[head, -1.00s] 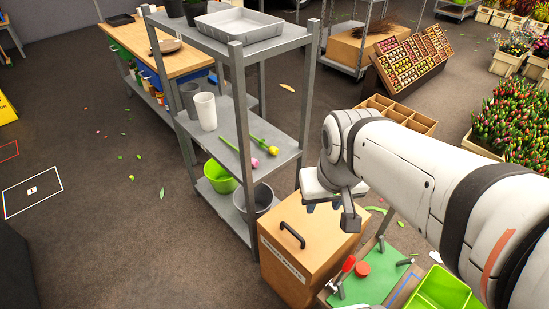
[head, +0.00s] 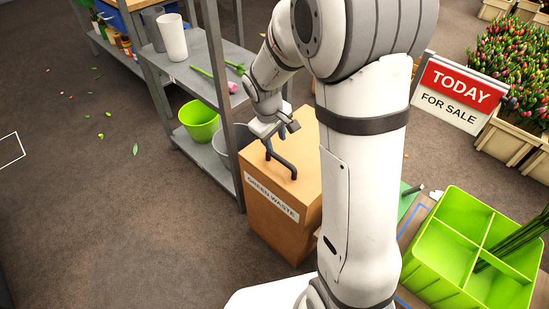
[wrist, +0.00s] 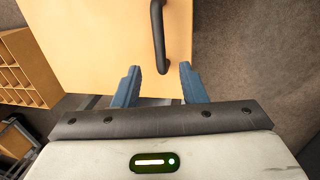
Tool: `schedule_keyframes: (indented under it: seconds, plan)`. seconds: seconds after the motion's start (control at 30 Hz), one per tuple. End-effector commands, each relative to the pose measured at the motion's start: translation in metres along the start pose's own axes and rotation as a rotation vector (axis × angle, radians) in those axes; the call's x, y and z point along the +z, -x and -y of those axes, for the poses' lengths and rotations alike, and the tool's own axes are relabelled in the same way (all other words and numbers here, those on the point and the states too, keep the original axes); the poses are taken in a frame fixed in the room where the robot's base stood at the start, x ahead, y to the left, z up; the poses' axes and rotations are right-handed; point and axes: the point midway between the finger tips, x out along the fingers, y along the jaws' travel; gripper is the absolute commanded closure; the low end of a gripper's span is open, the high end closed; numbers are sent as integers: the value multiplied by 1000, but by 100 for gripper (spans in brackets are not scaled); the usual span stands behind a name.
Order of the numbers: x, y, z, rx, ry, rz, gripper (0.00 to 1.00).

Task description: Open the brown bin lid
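The brown bin (head: 262,222) stands on the floor with a "GREEN WASTE" label on its front. Its lid (head: 299,150) is closed, and part of it is hidden behind my arm in the head view. A black bar handle (head: 281,162) is on the lid. My gripper (head: 277,136) is at the handle's far end in the head view. In the wrist view my gripper (wrist: 160,70) is open with its two blue fingers apart. The handle (wrist: 158,40) lies ahead, its near end roughly between the fingertips. I cannot tell whether they touch it.
A grey metal shelf (head: 222,105) stands close behind and left of the bin, with a green bucket (head: 199,121) on its lower level. A green divided crate (head: 452,240) is at the right. A sale sign (head: 463,92) stands behind. The floor at left is open.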

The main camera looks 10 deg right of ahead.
Motion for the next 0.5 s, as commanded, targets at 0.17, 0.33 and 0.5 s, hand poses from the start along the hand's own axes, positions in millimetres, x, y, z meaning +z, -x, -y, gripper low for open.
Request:
schedule_keyframes:
  seconds: [0.17, 0.33, 0.5]
  plan:
    - [-2, -22, 1, 0, 9, 4, 62]
    - [-1, -51, 1, -1, 7, 6, 62]
    - [-1, -73, 0, -1, 6, 5, 62]
